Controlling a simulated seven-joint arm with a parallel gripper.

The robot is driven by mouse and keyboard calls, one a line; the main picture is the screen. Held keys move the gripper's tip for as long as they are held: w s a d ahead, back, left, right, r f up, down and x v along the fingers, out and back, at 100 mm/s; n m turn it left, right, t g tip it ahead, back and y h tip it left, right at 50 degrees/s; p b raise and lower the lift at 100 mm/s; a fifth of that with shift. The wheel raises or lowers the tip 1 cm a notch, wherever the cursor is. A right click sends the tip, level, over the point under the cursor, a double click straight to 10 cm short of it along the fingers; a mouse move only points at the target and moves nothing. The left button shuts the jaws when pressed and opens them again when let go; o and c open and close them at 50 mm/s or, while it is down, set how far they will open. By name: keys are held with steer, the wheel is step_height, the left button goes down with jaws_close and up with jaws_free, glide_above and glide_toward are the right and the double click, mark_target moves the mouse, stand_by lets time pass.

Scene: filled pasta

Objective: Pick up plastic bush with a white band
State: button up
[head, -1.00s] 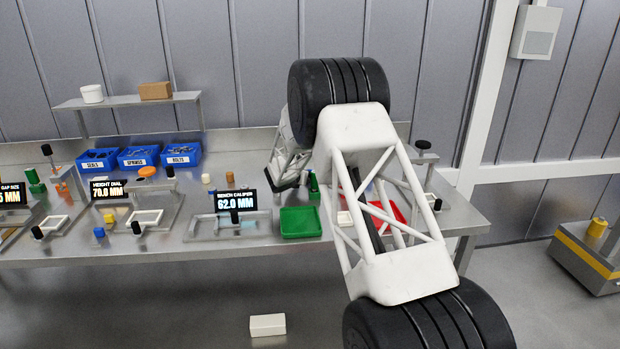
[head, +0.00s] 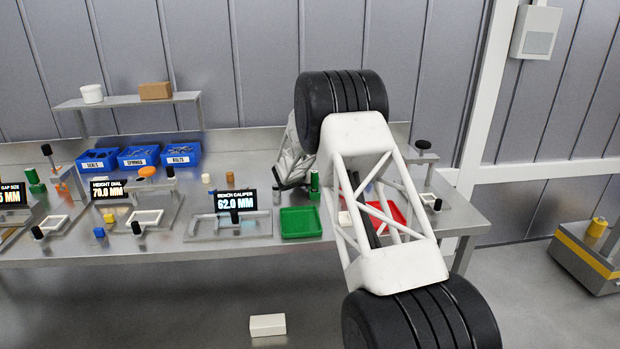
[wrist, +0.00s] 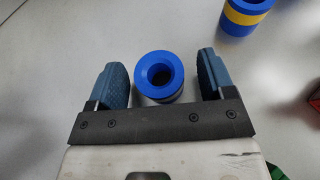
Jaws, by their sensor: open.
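A blue hollow bush (wrist: 158,72) stands upright between the two fingers in the wrist view, with a visible gap to each finger. A pale strip shows low on its side, but too little of it is visible to be sure it is a white band. My gripper (wrist: 161,82) is open around it, with blue-grey pads on either side. A second blue bush with a yellow band (wrist: 243,14) stands apart at the upper right of the wrist view. In the head view my gripper (head: 288,183) is low over the bench, partly hidden by my arm.
A green tray (head: 300,236) and a red tray (head: 402,212) lie on the bench near my gripper. A green cylinder (head: 314,186) stands close to its right. The bench caliper display (head: 235,201) is to its left. Blue labelled bins (head: 138,158) stand behind.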

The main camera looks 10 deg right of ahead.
steer(key=shift+w+d, duration=0.2)
stand_by(0.5)
steer(key=c, duration=1)
steer(key=shift+r, duration=4.95)
